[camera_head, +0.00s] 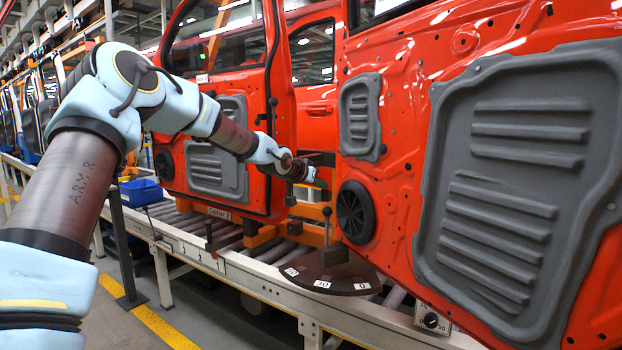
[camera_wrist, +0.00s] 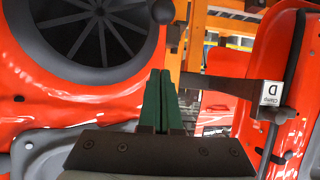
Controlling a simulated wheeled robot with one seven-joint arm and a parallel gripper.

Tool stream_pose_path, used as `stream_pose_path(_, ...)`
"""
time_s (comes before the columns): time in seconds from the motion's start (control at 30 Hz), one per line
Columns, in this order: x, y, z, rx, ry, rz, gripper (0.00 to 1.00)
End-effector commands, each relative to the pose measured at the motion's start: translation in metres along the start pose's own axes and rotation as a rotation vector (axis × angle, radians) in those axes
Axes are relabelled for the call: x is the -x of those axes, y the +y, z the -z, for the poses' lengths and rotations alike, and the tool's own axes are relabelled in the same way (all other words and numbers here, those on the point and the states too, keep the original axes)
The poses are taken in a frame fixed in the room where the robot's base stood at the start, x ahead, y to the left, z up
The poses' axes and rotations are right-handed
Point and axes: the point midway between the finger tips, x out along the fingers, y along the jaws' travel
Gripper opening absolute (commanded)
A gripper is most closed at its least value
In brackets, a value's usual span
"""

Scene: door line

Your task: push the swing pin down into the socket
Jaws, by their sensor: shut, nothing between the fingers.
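The swing pin (camera_head: 327,230) shows as a thin upright rod with a round black knob, standing at a dark curved plate (camera_head: 350,289) with white number labels. A dark ball knob (camera_wrist: 163,12) on a short stem shows beyond my fingertips in the wrist view; it looks like the same pin. My gripper (camera_head: 319,183) is shut and empty, above and slightly left of the knob in the head view, apart from it. Its green fingers (camera_wrist: 162,76) lie together in the wrist view. I cannot make out the socket, or how deep the pin sits.
A red door (camera_head: 400,120) with a black speaker (camera_head: 356,212) stands close on the right. Another red door (camera_head: 285,100) stands behind my gripper. A clamp labelled D (camera_wrist: 271,93) reaches in from the right in the wrist view. A roller conveyor (camera_head: 265,262) runs below.

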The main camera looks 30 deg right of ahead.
Motion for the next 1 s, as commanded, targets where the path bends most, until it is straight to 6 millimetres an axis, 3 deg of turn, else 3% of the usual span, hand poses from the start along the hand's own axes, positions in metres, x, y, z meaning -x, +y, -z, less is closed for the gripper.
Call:
stream_pose_path(0.17,-0.034,0.002,0.000,0.000,-0.002,-0.002,0.00)
stream_pose_path(0.4,-0.039,0.000,-0.032,0.000,-0.003,0.000,0.00)
stream_pose_path(1.0,-0.045,0.000,-0.049,0.000,-0.002,0.000,0.00)
